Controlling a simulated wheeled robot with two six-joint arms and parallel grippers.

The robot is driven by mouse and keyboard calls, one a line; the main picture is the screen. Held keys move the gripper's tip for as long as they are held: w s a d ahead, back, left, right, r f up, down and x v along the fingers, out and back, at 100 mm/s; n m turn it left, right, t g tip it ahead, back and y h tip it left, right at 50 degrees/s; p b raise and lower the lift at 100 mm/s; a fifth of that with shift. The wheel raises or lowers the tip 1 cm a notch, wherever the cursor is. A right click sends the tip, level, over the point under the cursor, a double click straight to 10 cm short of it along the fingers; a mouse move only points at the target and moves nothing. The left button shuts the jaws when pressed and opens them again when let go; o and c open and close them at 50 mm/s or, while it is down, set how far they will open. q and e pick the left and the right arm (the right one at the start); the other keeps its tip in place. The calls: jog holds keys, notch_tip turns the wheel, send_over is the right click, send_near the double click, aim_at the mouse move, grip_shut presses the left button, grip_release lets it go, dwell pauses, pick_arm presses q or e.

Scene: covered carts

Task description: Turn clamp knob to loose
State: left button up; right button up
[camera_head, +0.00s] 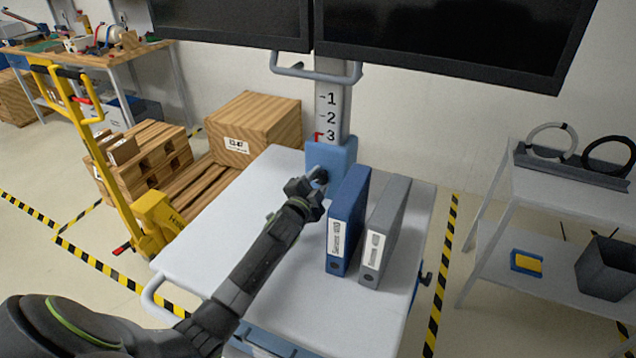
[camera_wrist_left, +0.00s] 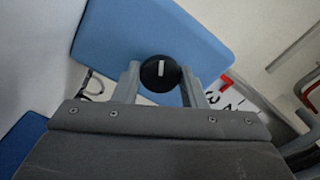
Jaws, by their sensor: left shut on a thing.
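The clamp knob is a round black knob (camera_wrist_left: 161,72) with a white line on its face, on the blue clamp block (camera_wrist_left: 120,30) in the left wrist view. The line runs nearly straight up and down in that view. My left gripper (camera_wrist_left: 160,82) has one finger on each side of the knob and is shut on it. In the head view, my left gripper (camera_head: 318,190) reaches the front of the blue clamp block (camera_head: 335,155) at the foot of the grey column (camera_head: 332,110), partly hiding the knob (camera_head: 321,174). The column carries the marks 1, 2 and 3, with a red pointer (camera_head: 319,136) by the 3. My right gripper is not in view.
A blue binder (camera_head: 347,220) and a grey binder (camera_head: 385,232) stand on the white cart top (camera_head: 225,245), just right of my left gripper. Two dark monitors (camera_head: 450,40) hang above. A shelf cart (camera_head: 570,200) stands at the right, a yellow pallet jack (camera_head: 125,190) at the left.

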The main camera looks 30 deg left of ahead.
pick_arm(q)
jog(key=shift+f, duration=0.15)
jog(key=o, duration=1)
jog(key=s+b, duration=0.1)
jog(key=s, duration=1)
jog(key=s+d+b, duration=0.1)
jog(key=s, duration=0.5)
jog(key=shift+s+b, duration=0.2)
jog(key=shift+b, duration=0.1)
